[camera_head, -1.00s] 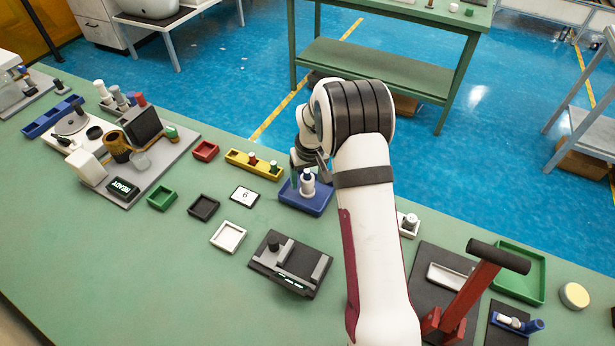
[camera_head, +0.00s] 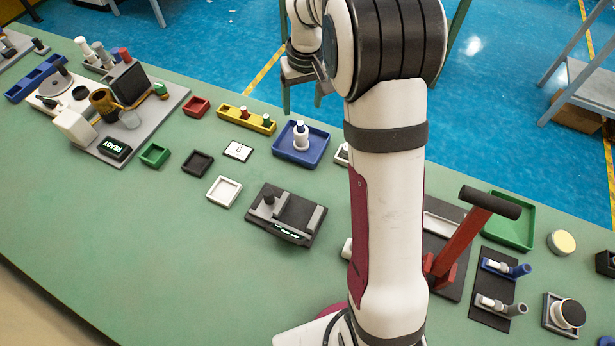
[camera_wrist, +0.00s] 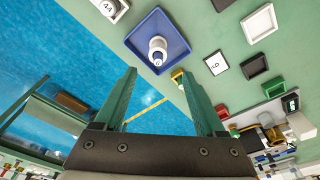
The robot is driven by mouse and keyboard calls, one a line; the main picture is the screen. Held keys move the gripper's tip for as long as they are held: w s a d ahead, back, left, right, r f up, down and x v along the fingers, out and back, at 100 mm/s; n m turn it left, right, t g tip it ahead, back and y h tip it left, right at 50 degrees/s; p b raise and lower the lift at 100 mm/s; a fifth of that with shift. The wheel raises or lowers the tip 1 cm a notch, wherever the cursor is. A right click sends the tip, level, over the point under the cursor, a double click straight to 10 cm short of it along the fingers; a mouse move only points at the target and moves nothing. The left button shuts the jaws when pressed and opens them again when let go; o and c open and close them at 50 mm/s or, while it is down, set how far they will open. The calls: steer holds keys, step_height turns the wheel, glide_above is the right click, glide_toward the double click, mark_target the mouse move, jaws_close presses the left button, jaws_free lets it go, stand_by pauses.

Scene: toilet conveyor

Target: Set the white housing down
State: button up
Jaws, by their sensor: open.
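In the wrist view the white housing (camera_wrist: 157,47) sits near the middle of the blue tray (camera_wrist: 179,28). My gripper (camera_head: 303,92) is raised beyond the tray, clear of the housing. In the wrist view its two green fingers (camera_wrist: 158,75) are wide apart with nothing between them. Nothing hides the housing.
A yellow rack (camera_head: 246,119) with small parts stands left of the tray. A card marked 6 (camera_head: 238,151), a white tray (camera_head: 224,191) and a black fixture (camera_head: 287,214) lie nearer. A red-levered press (camera_head: 466,240) stands right of my arm. The table's left front is bare.

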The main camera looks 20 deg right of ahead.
steer(key=s+a+r+m+g+y, duration=0.15)
steer(key=s+a+r, duration=0.25)
steer(key=s, duration=0.5)
steer(key=s+a+r+m+t+h, duration=0.1)
steer(key=s+a+r+m, duration=0.15)
steer(key=s, duration=0.75)
steer(key=s+a+f+m+g+y, duration=0.1)
steer(key=s+a, duration=0.3)
steer(key=s, duration=1)
steer(key=shift+f, duration=0.15)
